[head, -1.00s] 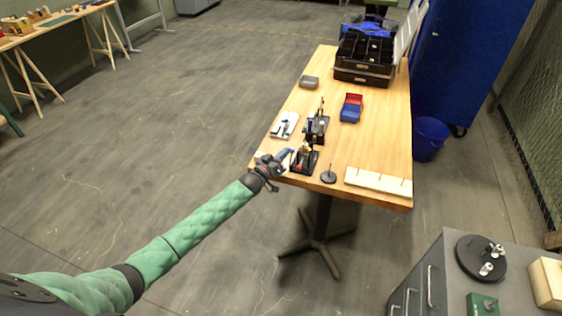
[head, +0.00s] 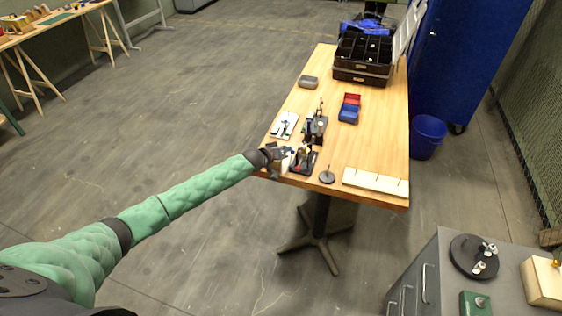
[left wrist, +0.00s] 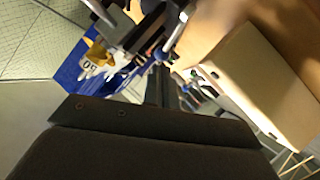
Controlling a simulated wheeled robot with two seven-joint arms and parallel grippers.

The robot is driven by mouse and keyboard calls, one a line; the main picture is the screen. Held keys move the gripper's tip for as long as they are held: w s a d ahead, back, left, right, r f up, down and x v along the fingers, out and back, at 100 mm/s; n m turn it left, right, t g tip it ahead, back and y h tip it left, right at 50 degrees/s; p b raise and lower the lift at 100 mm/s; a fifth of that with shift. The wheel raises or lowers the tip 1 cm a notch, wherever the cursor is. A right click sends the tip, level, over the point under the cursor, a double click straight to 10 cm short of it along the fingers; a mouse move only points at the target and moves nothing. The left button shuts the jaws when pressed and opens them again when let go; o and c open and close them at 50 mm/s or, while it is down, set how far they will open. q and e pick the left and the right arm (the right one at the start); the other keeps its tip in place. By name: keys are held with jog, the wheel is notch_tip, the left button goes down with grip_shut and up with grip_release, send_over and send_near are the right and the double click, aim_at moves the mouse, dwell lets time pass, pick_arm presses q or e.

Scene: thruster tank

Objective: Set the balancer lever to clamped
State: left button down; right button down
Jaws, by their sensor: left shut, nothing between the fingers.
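Two small dark devices stand near the left edge of the wooden table: a front one (head: 303,160) and one behind it (head: 315,128). I cannot tell which part is the balancer lever at this size. My left gripper (head: 285,153) is at the left side of the front device, shut and empty, its tip close to it; I cannot tell whether they touch. In the left wrist view, the dark gripper body fills the lower part, and blurred metal device parts (left wrist: 150,35) show close ahead. My right gripper is not in view.
On the table are a white plate with tools (head: 284,125), red and blue bins (head: 349,108), a grey box (head: 308,82), a round-based pin (head: 327,175), a pale board (head: 376,182) and a black organiser (head: 363,55). A grey cabinet (head: 450,285) stands front right.

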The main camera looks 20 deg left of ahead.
pick_arm(q)
jog(key=shift+s+f, duration=0.1)
jog(key=shift+s, duration=0.05)
jog(key=shift+r+p, duration=0.55)
jog(key=shift+r, duration=0.15)
